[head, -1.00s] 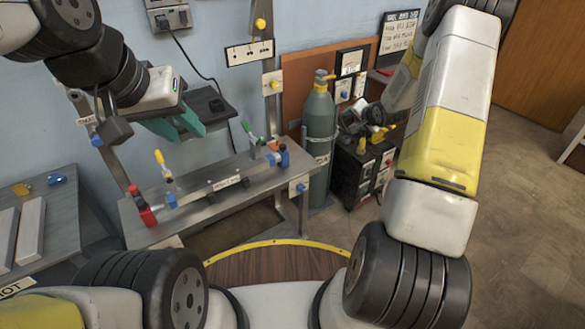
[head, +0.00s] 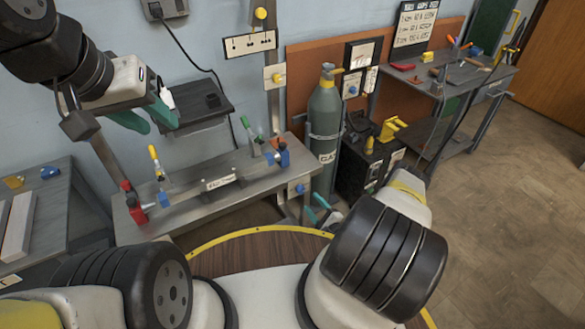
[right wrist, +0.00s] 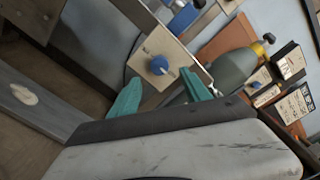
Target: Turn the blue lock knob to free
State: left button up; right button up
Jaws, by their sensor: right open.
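The blue lock knob (right wrist: 157,66) sits on a beige plate (right wrist: 178,53) in the right wrist view, and its pointer direction is too small to tell. It also shows in the head view (head: 299,188) on the bench's right front leg. My right gripper (right wrist: 161,76) is open and empty, its teal fingers pointing toward the knob, with the knob between and beyond the tips. In the head view the right gripper (head: 315,206) is low near the bench's right end, partly hidden by my arm. My left gripper (head: 146,115) hangs open above the bench's left end.
The metal bench (head: 195,205) carries a red clamp (head: 134,203), a yellow-handled clamp (head: 156,160) and a green-handled one (head: 249,130). A grey-green gas cylinder (head: 325,120) stands right of the bench. A dark machine (head: 362,165) is beside it. The floor at right is clear.

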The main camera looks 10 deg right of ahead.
aim_at(302, 191)
jog(key=x, duration=0.7)
jog(key=shift+w+a+f, duration=0.1)
jog(key=shift+w+a, duration=0.1)
jog(key=shift+w, duration=0.1)
grip_shut()
